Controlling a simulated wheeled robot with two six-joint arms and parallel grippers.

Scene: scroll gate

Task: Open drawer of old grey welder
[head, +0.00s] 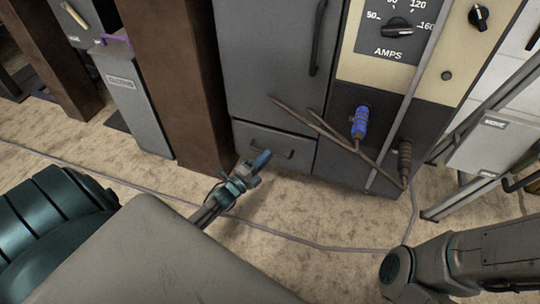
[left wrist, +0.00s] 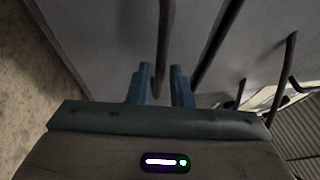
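The old grey welder (head: 265,60) stands at the top middle of the head view. Its drawer (head: 257,136) is low on the front, near the floor, and looks closed. The drawer's dark handle (head: 288,154) is partly hidden by my left gripper (head: 258,165), which is right in front of it. In the left wrist view the two blue fingers of my left gripper (left wrist: 160,86) are apart. A dark handle bar (left wrist: 163,42) runs between them, with no clear contact. My right gripper is out of view; only part of my right arm shows at the lower right.
A brown post (head: 172,75) stands left of the welder, with a grey box (head: 135,105) beyond it. Cables with a blue connector (head: 361,122) hang on the welder's right front. A thin cable (head: 320,247) crosses the floor. The floor before the drawer looks otherwise clear.

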